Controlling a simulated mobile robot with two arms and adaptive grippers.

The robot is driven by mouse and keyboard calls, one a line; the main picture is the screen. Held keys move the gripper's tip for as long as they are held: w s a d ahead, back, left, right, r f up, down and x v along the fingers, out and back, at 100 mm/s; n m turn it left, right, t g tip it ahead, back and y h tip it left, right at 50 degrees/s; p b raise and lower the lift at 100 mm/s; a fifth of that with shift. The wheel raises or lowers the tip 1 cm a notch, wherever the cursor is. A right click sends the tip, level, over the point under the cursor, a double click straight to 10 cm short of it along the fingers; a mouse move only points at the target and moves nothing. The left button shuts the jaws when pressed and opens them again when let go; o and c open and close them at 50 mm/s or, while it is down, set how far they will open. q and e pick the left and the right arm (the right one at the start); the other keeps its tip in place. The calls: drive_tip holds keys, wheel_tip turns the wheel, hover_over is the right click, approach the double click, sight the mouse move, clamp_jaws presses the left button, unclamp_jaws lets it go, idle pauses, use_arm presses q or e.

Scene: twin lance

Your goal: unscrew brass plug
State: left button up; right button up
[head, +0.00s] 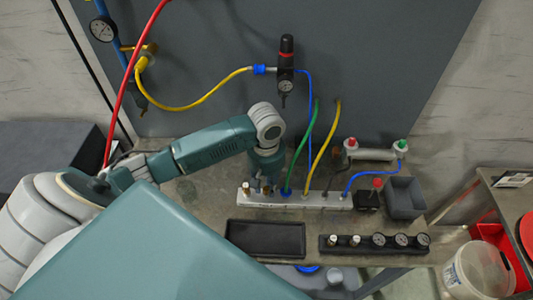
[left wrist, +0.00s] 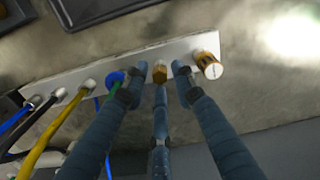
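A white manifold bar (head: 325,202) lies on the bench with a row of ports. A small brass plug (left wrist: 160,73) stands in the bar, between a blue collar (left wrist: 115,79) with a green hose and a brass fitting with a white top (left wrist: 208,66) at the bar's end. My left gripper (left wrist: 160,80) points down at the bar; its fingers straddle the brass plug, with gaps visible at both sides. The third finger partly hides the plug's lower side. In the head view my left gripper (head: 266,184) is over the bar's left part. My right gripper is not in view.
Green (head: 302,150) and yellow (head: 322,150) hoses rise from the bar right of my gripper. A black tray (head: 265,252) and a black rack (head: 330,250) with gauges and brass fittings lie in front. A grey bin (head: 405,198) stands at right.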

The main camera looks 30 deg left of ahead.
use_arm(q)
drive_tip(key=m, duration=1.6)
drive_tip(key=shift+m, duration=0.4)
clamp_jaws()
drive_tip(key=shift+d, duration=0.1)
